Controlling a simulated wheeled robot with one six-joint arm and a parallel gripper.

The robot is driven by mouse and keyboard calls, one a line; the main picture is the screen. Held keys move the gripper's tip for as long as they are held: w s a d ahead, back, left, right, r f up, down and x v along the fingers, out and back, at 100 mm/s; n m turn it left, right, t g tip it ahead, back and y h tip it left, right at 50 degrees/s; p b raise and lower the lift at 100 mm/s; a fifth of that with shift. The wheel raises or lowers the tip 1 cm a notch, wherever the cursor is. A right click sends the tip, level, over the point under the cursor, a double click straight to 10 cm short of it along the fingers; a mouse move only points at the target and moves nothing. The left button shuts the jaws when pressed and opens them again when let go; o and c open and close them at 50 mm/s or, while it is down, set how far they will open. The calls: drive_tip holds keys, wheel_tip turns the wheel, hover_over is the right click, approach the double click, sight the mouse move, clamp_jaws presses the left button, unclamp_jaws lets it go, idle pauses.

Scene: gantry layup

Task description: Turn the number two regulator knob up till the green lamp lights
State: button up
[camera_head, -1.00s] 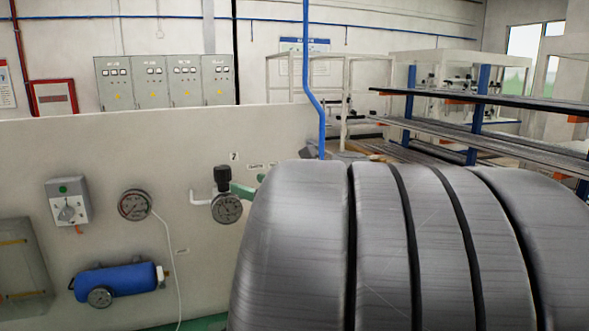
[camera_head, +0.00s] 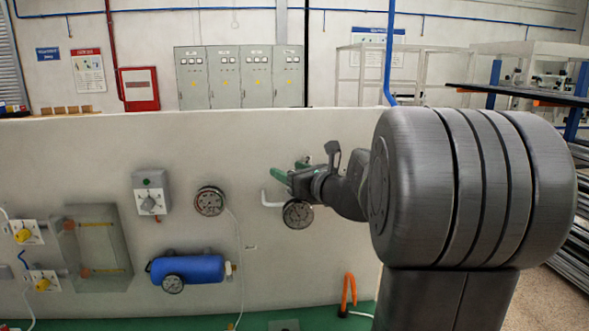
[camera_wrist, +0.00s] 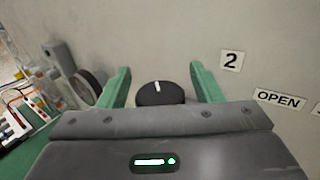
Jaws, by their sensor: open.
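The number two regulator's black knob (camera_wrist: 160,93) has a white mark and sits between my gripper's green fingers in the wrist view. My gripper (camera_wrist: 160,78) is open, with a finger on each side of the knob and visible gaps between. In the head view my gripper (camera_head: 284,171) is at the regulator and hides the knob. The regulator's gauge (camera_head: 298,214) hangs just below. The label "2" (camera_wrist: 231,61) is on the wall right of the knob. A grey switch box (camera_head: 151,192) has a green round lamp or button; I cannot tell whether it is lit.
A round gauge (camera_head: 210,201) and a blue cylinder (camera_head: 187,269) are on the panel left of the regulator. An "OPEN" label (camera_wrist: 279,99) is at the right in the wrist view. An orange-handled item (camera_head: 348,292) stands low on the right.

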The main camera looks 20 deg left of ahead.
drive_tip(key=shift+c, duration=0.2)
drive_tip(key=c, duration=0.9)
drive_tip(key=shift+w+m+t+h+b, duration=0.1)
drive_tip(key=shift+m+t+h+b, duration=0.6)
drive_tip(key=shift+t, duration=0.4)
drive_tip(key=shift+c, duration=0.2)
drive_tip(key=o, duration=1)
drive_tip(key=b+v, duration=0.2)
drive_tip(key=v, duration=1.1)
drive_tip(key=shift+s+d+f+b, duration=0.1)
drive_tip(key=shift+s+d+b, duration=0.1)
drive_tip(key=shift+d+b, duration=0.15)
drive_tip(key=shift+a, duration=0.1)
